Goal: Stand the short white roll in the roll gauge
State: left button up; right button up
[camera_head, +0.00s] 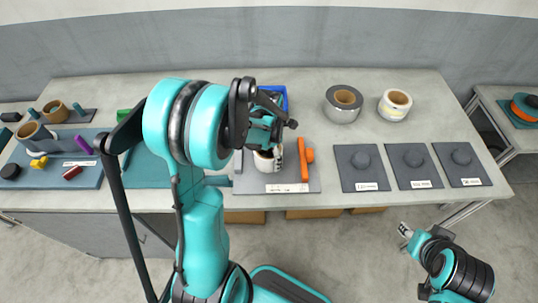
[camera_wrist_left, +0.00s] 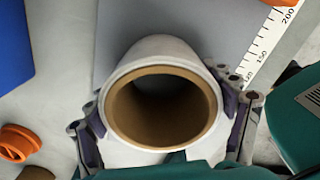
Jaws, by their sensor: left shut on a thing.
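My left gripper (camera_head: 266,146) is shut on a white roll (camera_head: 265,163) with a brown core. In the left wrist view the white roll (camera_wrist_left: 152,52) sits between the two fingers (camera_wrist_left: 165,125), its open end facing the camera. The roll is upright over the grey plate of the roll gauge (camera_head: 245,184); I cannot tell whether it touches the plate. The gauge has a printed scale (camera_wrist_left: 262,45) and an orange block (camera_head: 304,160) to the right of the roll. My right gripper (camera_head: 404,230) is off the table's front edge; its finger opening is unclear.
Two more rolls, one silver-grey (camera_head: 342,112) and one white (camera_head: 393,112), stand at the back right. Three dark plates (camera_head: 361,180) with round knobs lie at the right. A blue bin (camera_head: 284,92) is behind the gauge. A blue tray (camera_head: 88,180) with small parts lies left.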

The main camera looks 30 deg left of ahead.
pick_arm(q)
jog(key=o, duration=1.1)
notch_tip(320, 180, up, 11)
jog(key=p, duration=0.8)
